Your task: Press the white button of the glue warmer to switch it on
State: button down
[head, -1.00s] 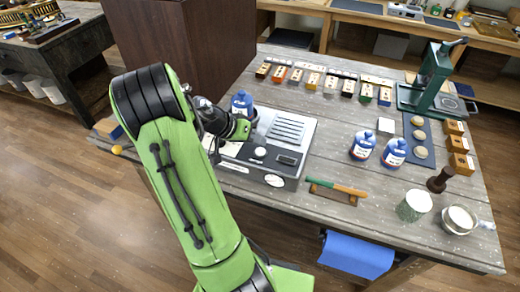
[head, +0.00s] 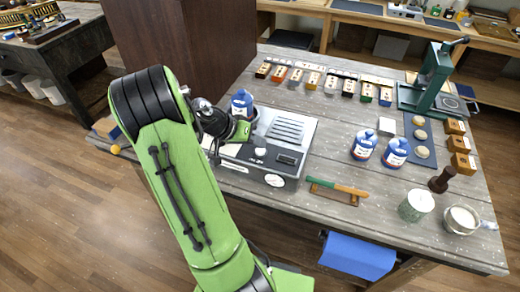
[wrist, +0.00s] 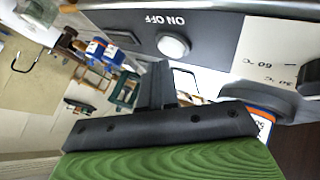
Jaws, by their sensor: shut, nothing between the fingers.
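The glue warmer (head: 292,128) is a grey-white box with a slotted top and dark front, near the table's front edge. In the wrist view, its dark panel (wrist: 215,40) bears upside-down ON OFF lettering. The round white button (wrist: 172,46) sits below the lettering in a pale ring. My gripper (wrist: 158,75) is shut and empty, its dark fingertips just below the button in the picture. A gap seems to show between them, but the depth is unclear. In the head view my green gripper body (head: 242,131) is over the warmer's left part; the fingertips are hard to make out.
A blue-and-white bottle (head: 241,103) stands close behind my gripper. Dark knobs (wrist: 262,98) lie right of the button in the wrist view. A green-handled tool (head: 338,187) lies right of the warmer, with two blue bottles (head: 363,145) beyond. A brown cabinet (head: 190,45) stands behind.

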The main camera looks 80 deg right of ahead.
aim_at(257, 151)
jog(key=shift+f+b, duration=0.45)
dwell(0.3)
jog(key=shift+r, duration=0.15)
jog(key=shift+r+p, duration=0.7)
jog(key=shift+r, duration=0.05)
notch_tip(257, 151, up, 6)
jog(key=p, duration=0.4)
dwell(0.3)
